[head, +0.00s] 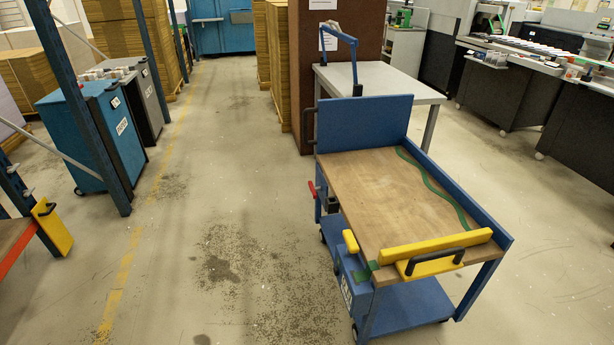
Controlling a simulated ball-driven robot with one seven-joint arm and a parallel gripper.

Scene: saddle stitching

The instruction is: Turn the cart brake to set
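A blue cart (368,225) with a wooden top stands right of centre in the head view. A small red lever (312,188) sticks out on its left side, near the far end. A short yellow handle (351,241) sits on the left side near the front corner, above a blue box (347,285) with white lettering. I cannot tell which of these is the brake, or its setting. A yellow bar with a black grip (436,262) is at the near end. My gripper is not in view.
A grey table (385,82) with a blue bent arm (353,55) stands close behind the cart. Blue rack posts (78,110) and cabinets (75,130) stand at left. Bare floor (225,220) lies open left of the cart. Dark machines (580,140) line the right.

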